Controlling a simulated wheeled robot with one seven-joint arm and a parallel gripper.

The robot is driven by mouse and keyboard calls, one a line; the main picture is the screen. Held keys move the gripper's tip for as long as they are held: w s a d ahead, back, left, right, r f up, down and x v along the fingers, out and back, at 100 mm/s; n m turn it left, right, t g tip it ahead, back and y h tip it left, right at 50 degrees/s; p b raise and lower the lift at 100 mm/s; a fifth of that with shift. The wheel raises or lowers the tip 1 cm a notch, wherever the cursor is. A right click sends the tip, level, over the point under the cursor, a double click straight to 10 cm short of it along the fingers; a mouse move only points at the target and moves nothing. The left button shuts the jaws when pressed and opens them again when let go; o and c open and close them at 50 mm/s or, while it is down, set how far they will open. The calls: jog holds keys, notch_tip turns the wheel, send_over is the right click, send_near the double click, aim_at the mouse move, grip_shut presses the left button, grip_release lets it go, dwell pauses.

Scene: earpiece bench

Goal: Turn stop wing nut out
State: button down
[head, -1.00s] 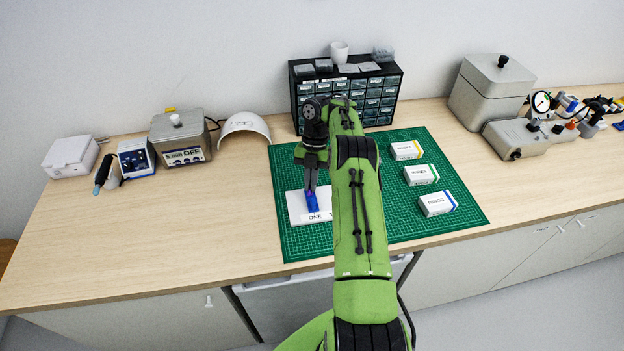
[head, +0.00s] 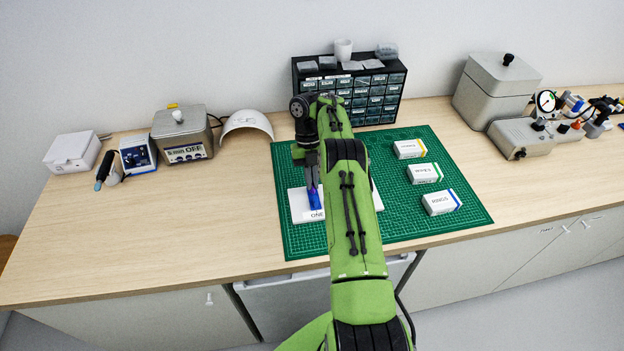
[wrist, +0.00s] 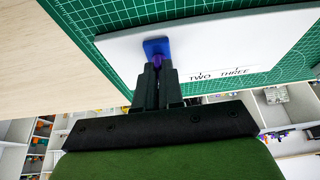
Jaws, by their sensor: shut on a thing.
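A white board (head: 299,207) lies on the green mat, with the words TWO and THREE readable in the wrist view (wrist: 210,45). A blue block (head: 316,200) stands on the board; the wrist view shows it directly ahead of the fingertips (wrist: 157,45). A small purple part, which I take as the stop wing nut (wrist: 157,61), sits against the block. My gripper (head: 312,183) points down at the block, and its black fingertips (wrist: 157,72) are shut on the purple part. The fingers hide much of that part, so its wings and thread cannot be made out.
Three small white boxes (head: 424,173) stand on the green mat (head: 464,207) to the right of my arm. A black drawer cabinet (head: 385,95) stands behind. A grey OFF-display unit (head: 182,140) and a white curved shell (head: 246,124) are at left.

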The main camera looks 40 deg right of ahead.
jog(key=shift+f, duration=0.15)
jog(key=c, duration=1.2)
grip_release()
jog(key=shift+c, duration=0.2)
jog(key=p+v, duration=0.7)
jog(key=p, duration=0.1)
jog(key=shift+r, duration=0.35)
jog(key=shift+w+f, duration=0.1)
